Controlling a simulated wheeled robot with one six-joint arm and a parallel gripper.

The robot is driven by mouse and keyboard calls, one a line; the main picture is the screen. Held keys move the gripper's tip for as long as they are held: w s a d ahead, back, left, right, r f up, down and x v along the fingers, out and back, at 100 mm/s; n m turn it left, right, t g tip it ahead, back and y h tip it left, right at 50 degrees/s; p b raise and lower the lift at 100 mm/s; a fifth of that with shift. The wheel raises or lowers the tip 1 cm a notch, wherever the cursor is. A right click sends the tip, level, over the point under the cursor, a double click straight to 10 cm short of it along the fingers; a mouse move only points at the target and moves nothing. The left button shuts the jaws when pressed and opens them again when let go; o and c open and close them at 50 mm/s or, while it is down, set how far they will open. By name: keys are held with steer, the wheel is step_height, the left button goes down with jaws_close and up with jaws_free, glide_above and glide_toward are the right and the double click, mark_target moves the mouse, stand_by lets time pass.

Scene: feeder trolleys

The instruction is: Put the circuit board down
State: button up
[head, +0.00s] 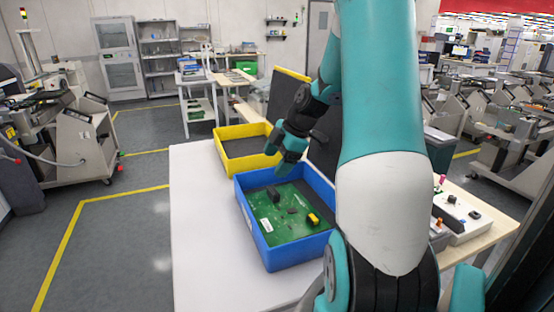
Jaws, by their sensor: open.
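A green circuit board (275,225) with a black block, a yellow part and white labels lies inside the blue tray (252,226) on the white table. It appears flat on the tray floor. My gripper (285,171) is open above the far left part of the blue tray, near its back wall. Its fingers look apart from the board, though the exact gap is hard to judge. My arm hides the right side of the tray's surroundings.
A yellow tray (226,160) with a dark inside stands behind the blue tray. The white table (200,230) is clear on the left. A white board with small parts (462,214) lies to the right, beyond my arm. Trolleys stand on the floor at left and right.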

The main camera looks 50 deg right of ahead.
steer(key=v, duration=0.8)
steer(key=w+a+r+m+g+y, duration=0.1)
steer(key=a, duration=1)
steer(key=w+a+r+m+g, duration=0.1)
steer(key=w+a, duration=0.1)
steer(key=a, duration=0.9)
steer(key=s+a+f+m+g, duration=0.1)
steer(key=s+a+m+g, duration=0.1)
steer(key=s+a, duration=1.4)
steer(key=a+m, duration=0.1)
steer(key=a, duration=0.1)
steer(key=shift+a+f+g+b, duration=0.25)
steer(key=shift+a+g+b, duration=0.05)
steer(key=shift+a+g, duration=0.1)
